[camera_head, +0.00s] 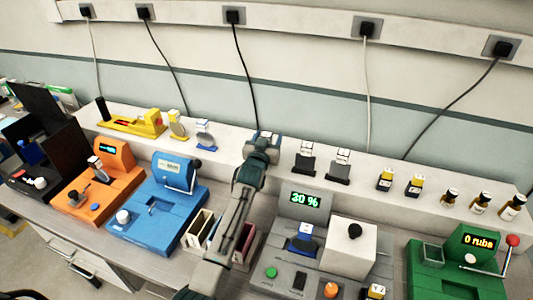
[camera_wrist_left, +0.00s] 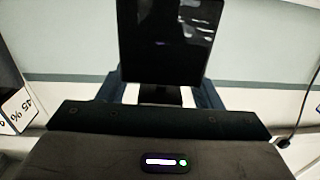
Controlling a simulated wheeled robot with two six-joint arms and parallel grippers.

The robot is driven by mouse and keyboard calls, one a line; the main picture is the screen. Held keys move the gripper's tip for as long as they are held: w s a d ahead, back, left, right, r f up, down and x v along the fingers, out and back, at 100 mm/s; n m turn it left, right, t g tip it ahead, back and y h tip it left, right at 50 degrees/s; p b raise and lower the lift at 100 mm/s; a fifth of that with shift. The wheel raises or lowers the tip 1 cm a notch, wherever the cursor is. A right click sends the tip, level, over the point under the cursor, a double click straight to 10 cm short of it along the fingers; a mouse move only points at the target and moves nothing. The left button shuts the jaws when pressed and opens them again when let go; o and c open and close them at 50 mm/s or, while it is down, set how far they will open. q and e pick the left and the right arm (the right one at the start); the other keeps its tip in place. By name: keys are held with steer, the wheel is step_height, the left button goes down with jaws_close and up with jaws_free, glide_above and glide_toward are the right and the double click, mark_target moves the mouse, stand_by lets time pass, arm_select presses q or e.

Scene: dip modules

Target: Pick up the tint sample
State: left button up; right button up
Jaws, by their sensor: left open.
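My left gripper (camera_head: 264,143) is at the back shelf in the head view, with its arm reaching up from the bottom middle. In the left wrist view a dark glossy plate, seemingly a tint sample (camera_wrist_left: 165,45), stands upright ahead. The open fingers (camera_wrist_left: 162,92) show on either side of its lower part; I cannot tell whether they touch it. In the head view the gripper mostly hides it. Two similar dark samples with white labels, the nearer-left one (camera_head: 305,160) and another (camera_head: 341,166), stand to the right on the shelf. My right gripper is not in view.
A label reading 45 % (camera_wrist_left: 18,108) is at the left of the wrist view. A grey device (camera_head: 300,240) with a 30 % display stands below the shelf. A blue device (camera_head: 155,220) and an orange one (camera_head: 95,190) are left, a green one (camera_head: 450,270) right.

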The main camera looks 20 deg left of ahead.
arm_select(q)
steer(key=shift+f, duration=0.1)
jaws_close()
